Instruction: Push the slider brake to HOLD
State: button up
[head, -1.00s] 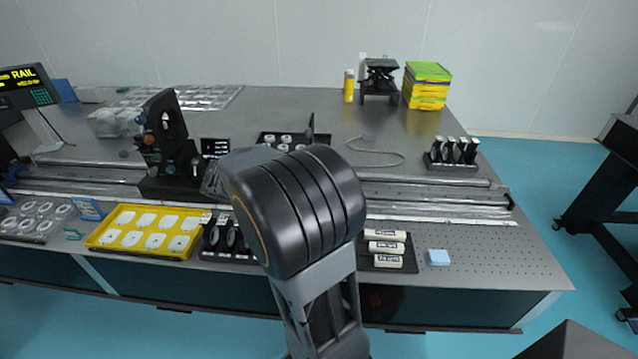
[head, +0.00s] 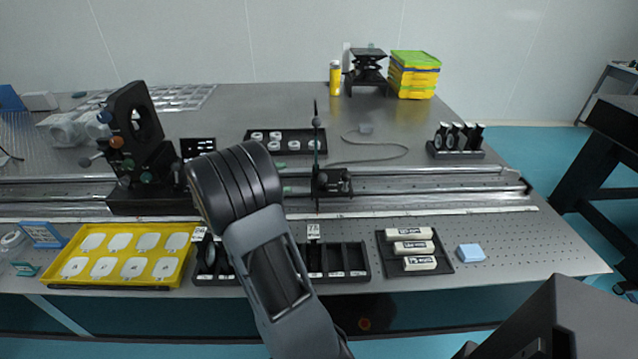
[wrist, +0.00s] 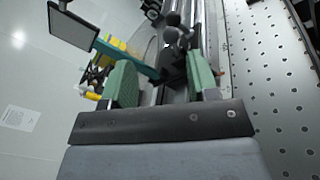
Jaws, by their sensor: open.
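A small black slider carriage (head: 332,182) with a thin upright plate (head: 317,140) sits on the long rail (head: 430,180), right of my arm. In the wrist view a dark part with round black knobs (wrist: 175,38) lies ahead, beyond and between the fingers; it seems to be the carriage. I cannot make out the brake's setting or a HOLD mark. My gripper (wrist: 162,85) is open, its two green fingers apart with nothing clearly held. In the head view my arm hides most of it; small green bits, probably fingertips, show just left of the carriage.
A tall black mount with knobs (head: 135,150) stands on the rail at left. A yellow tray (head: 68,268), a black slotted holder (head: 362,262) and a dark tray of white blocks (head: 440,258) lie in front. A lens rack (head: 455,153) and cable (head: 375,158) lie behind.

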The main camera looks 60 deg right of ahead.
aim_at(322, 180)
jog(key=f+x, duration=0.1)
jog(key=x, duration=0.3)
jog(key=f+b+x, duration=0.1)
jog(key=x, duration=0.3)
jog(key=f+b+x, duration=0.1)
jog(key=x, duration=0.4)
jog(key=shift+w+d, duration=0.25)
jog(key=shift+d, duration=0.05)
jog(key=c, duration=0.9)
